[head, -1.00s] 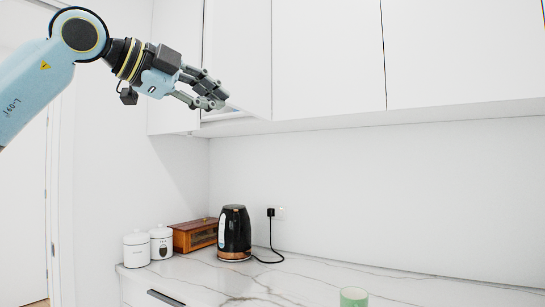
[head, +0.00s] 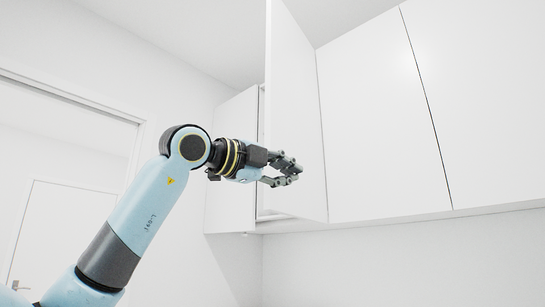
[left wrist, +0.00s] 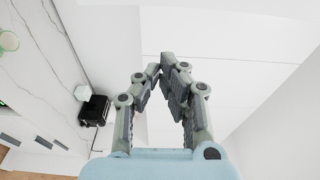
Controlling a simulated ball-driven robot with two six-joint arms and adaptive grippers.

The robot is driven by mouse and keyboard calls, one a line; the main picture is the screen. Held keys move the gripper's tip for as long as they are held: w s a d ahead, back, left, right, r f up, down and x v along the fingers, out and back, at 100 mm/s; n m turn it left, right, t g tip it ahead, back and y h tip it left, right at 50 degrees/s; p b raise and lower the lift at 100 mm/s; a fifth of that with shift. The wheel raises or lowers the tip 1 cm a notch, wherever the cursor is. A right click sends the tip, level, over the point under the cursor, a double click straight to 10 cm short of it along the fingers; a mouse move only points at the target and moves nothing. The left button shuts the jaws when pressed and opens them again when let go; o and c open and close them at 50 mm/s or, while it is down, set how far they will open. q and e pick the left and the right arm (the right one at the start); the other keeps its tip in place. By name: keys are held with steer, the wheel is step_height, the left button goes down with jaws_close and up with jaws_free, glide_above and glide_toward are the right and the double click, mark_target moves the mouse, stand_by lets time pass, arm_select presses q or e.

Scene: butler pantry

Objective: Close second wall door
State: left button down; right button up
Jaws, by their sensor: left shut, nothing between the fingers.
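The second wall door (head: 293,95) is a plain white cabinet panel. It stands open, its free edge on the left swung out towards me and its right side by the neighbouring door. A narrow strip of the cabinet opening shows at its left. My left gripper (head: 297,172) is in front of the lower part of this door. Its dark fingers are shut and empty, and they also show in the left wrist view (left wrist: 163,66) with the tips close together. I cannot tell whether the fingers touch the panel. My right gripper is not in view.
A closed white door (head: 231,165) is left of the opening, and further closed doors (head: 385,120) continue to the right. The wall below the cabinets is clear.

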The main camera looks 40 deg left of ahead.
arm_select(q)
steer(key=shift+w+a, duration=0.15)
steer(key=shift+a, duration=0.8)
steer(key=shift+w+a, duration=0.1)
steer(key=shift+a, duration=0.8)
steer(key=shift+a, duration=0.1)
